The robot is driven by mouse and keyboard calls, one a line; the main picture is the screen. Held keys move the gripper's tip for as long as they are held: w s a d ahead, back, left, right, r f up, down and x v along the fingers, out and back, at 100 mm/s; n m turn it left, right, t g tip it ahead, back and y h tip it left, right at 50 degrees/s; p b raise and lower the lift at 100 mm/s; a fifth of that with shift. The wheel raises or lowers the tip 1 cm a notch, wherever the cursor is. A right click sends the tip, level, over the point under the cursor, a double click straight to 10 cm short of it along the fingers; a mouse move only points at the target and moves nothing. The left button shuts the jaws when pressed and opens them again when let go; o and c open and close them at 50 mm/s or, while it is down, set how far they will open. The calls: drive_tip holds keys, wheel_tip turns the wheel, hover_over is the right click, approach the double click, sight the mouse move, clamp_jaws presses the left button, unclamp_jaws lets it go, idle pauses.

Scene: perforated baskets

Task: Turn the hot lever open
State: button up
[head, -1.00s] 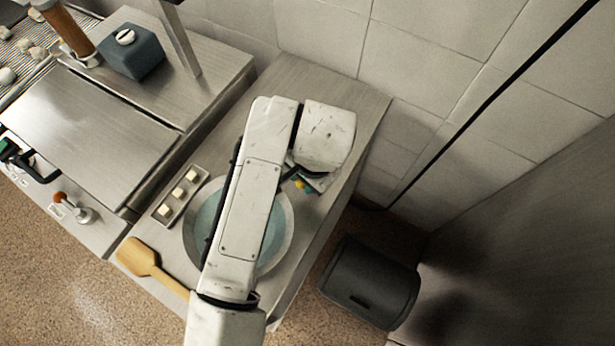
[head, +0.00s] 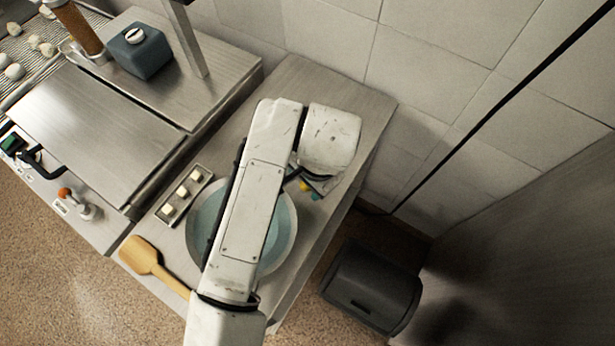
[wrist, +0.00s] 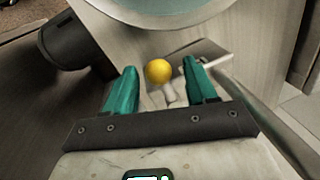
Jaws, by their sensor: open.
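A lever with a round yellow knob (wrist: 158,71) shows in the wrist view, on a metal plate beside the basin. Its short pale stem runs down below the knob. My gripper (wrist: 159,68) is open, with one teal finger on each side of the knob; I cannot tell whether either touches it. In the head view the yellow knob (head: 304,186) is a small spot below my wrist, and most of the gripper is hidden by the arm. Another lever with an orange knob (head: 65,193) stands on the left appliance's front. No readable label tells which is hot.
The blue-grey basin (head: 282,225) sits under my arm. A wooden paddle (head: 140,256) and a small tray (head: 165,212) lie beside it. A dark bin (head: 375,285) stands right of the counter. A tiled wall (head: 430,60) bounds the back.

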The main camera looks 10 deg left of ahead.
wheel_tip(320, 180, up, 11)
drive_tip(key=s+d+b, duration=0.1)
drive_tip(key=shift+d+f+b, duration=0.2)
drive_tip(key=shift+d+b, duration=0.1)
drive_tip(key=shift+d, duration=0.1)
idle(0.4)
